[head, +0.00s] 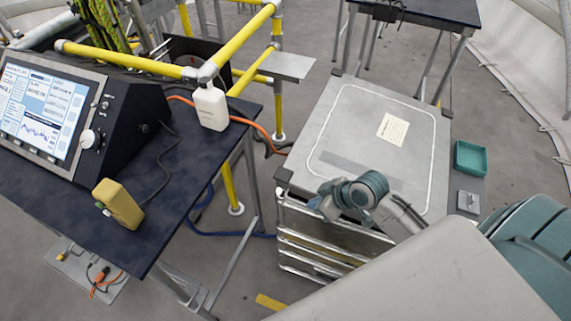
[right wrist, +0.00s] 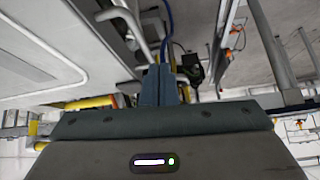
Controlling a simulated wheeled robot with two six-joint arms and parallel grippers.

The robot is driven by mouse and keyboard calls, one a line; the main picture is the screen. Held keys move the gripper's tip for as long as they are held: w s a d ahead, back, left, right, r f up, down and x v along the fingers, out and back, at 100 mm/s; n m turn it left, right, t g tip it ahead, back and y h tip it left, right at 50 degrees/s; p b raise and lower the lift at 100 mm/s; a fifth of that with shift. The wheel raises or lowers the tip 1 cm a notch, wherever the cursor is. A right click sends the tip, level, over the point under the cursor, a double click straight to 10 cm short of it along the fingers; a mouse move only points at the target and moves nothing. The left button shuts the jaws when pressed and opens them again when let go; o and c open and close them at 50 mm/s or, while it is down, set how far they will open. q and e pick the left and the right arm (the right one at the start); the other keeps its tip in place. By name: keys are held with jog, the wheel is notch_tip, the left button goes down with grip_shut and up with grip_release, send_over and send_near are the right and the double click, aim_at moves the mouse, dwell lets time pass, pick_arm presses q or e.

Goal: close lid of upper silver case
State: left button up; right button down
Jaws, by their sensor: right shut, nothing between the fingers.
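The upper silver case (head: 340,115) stands right of centre in the head view, with dark corners and a pale label on its lid. The lid looks flat and down; my arm hides part of its front edge, so I cannot tell whether it sits fully flush. My right gripper (head: 327,203) is at the near front edge of the lid, partly hidden by its own wrist. In the right wrist view its two fingers (right wrist: 161,85) are together and empty, with a grey panel (right wrist: 40,45), probably the case, at the left. My left gripper is not in view.
A teal tray (head: 470,158) and a small grey box (head: 468,201) are right of the case.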

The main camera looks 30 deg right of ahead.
jog(key=w+d+r+n+t+y, duration=0.2)
jog(key=w+d+r+y, duration=0.15)
jog(key=w+r, duration=0.5)
jog(key=p, duration=0.5)
send_over(286, 176)
jog(key=shift+h, duration=0.35)
notch_tip(286, 176, down, 6)
jog(key=shift+r, duration=0.2)
notch_tip(286, 176, down, 3)
jog(key=shift+f+p, duration=0.2)
jog(key=shift+p, duration=0.35)
jog(key=shift+f, duration=0.45)
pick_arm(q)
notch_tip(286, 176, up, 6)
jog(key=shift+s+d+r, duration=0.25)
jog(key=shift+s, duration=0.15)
pick_arm(e)
jog(key=shift+f, duration=0.1)
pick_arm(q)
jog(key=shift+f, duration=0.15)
pick_arm(e)
jog(key=shift+w, duration=0.1)
